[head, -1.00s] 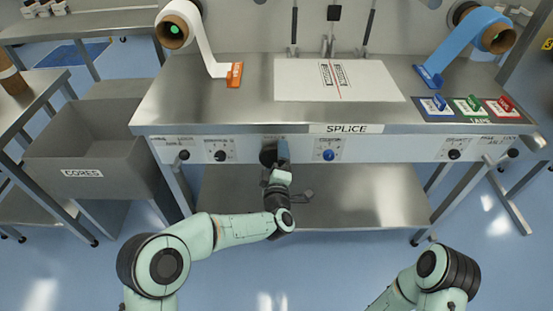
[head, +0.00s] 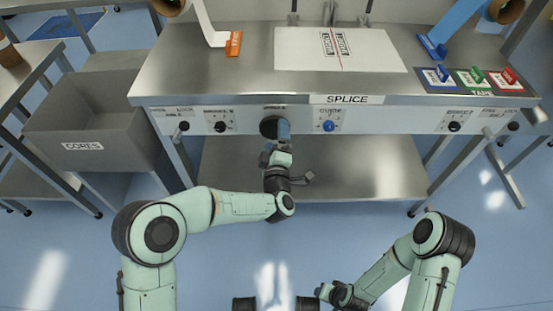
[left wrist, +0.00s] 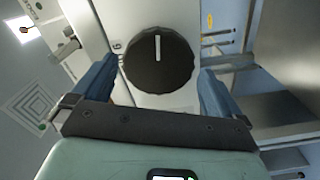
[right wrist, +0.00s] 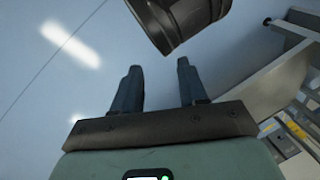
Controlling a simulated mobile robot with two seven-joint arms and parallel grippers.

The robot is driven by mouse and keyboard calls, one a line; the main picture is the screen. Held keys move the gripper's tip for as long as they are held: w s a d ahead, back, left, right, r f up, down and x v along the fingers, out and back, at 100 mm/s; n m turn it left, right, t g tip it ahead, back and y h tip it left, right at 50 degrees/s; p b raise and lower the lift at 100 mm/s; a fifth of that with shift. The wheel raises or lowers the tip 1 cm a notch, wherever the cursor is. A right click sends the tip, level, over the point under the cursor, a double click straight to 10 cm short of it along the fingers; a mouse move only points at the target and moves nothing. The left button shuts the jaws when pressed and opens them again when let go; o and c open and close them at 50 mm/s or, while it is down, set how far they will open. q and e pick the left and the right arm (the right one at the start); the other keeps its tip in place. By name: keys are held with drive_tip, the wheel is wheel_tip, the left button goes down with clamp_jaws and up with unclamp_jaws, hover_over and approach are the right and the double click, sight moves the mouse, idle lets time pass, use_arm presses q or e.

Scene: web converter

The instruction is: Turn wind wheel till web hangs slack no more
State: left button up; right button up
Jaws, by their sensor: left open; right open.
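The wind wheel, a round black knob (head: 268,127) on the bench's front panel, shows large in the left wrist view (left wrist: 165,78), with a white pointer line. My left gripper (head: 282,128) is at the knob; in the left wrist view its open blue fingers stand on either side, and contact cannot be told. The white web (head: 207,22) runs down from a roll at upper left to an orange clamp (head: 233,43). A blue web (head: 457,28) runs to a blue clamp (head: 432,47) at right. My right gripper (right wrist: 158,68) is open and empty, above the floor.
Smaller black knobs (head: 220,127) and a blue knob (head: 329,126) share the panel. The splice plate (head: 400,50) and coloured tape blocks (head: 470,77) lie on top. A grey cores bin (head: 45,128) stands left. A lower shelf (head: 370,180) is under the bench.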

use_arm(q)
drive_tip(key=s, duration=0.9)
drive_tip(key=shift+s+p, duration=0.4)
